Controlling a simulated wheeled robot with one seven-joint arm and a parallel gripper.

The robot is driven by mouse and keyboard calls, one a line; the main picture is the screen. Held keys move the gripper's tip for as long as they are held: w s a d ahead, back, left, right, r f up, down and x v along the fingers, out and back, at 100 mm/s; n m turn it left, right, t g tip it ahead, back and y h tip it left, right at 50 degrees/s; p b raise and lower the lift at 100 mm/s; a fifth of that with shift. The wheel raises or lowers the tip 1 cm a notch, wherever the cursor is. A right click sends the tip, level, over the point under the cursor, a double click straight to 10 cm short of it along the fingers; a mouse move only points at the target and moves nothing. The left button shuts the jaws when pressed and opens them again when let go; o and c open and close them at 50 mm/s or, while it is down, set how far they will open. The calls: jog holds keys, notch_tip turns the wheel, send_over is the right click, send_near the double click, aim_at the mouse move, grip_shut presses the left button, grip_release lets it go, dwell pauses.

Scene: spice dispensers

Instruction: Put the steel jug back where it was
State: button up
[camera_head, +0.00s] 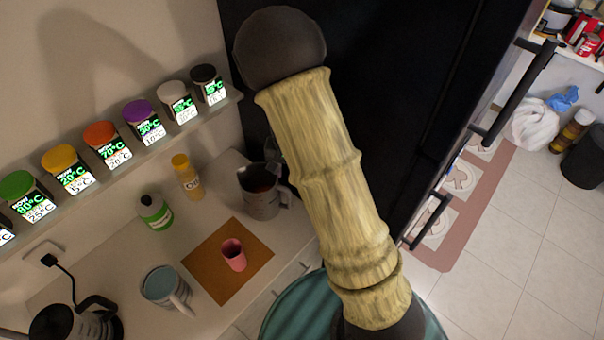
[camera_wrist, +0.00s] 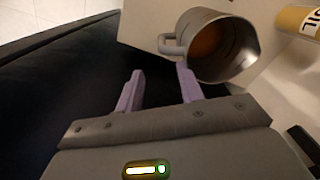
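The steel jug (camera_head: 259,205) stands upright on the counter, close to the black fridge side. It has brownish contents. In the wrist view the jug (camera_wrist: 248,50) shows at top right, its handle (camera_wrist: 166,43) pointing left. My gripper (camera_wrist: 159,70) is open, its two purple fingers apart with nothing between them. The fingertips appear just below the handle in the picture; the right one is close to the jug, and I cannot tell whether it touches. In the head view my gripper is hidden behind my arm.
An orange mat (camera_head: 205,272) with a pink cup (camera_head: 233,254) lies left of the jug. An oil bottle (camera_head: 187,178), a green-labelled bottle (camera_head: 155,211), a blue-grey mug (camera_head: 165,286) and a kettle (camera_head: 75,322) stand further left. A shelf (camera_head: 140,150) of spice jars hangs above.

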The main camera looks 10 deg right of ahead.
jog(key=s+d+r+n+t, duration=0.2)
jog(key=s+d+r+n, duration=0.2)
jog(key=s+r, duration=0.8)
jog(key=s+d, duration=0.1)
jog(key=s, duration=0.2)
jog(key=shift+f, duration=0.15)
notch_tip(320, 180, down, 4)
jog(key=b, duration=0.4)
jog(key=shift+f+b, duration=0.25)
jog(key=shift+b, duration=0.1)
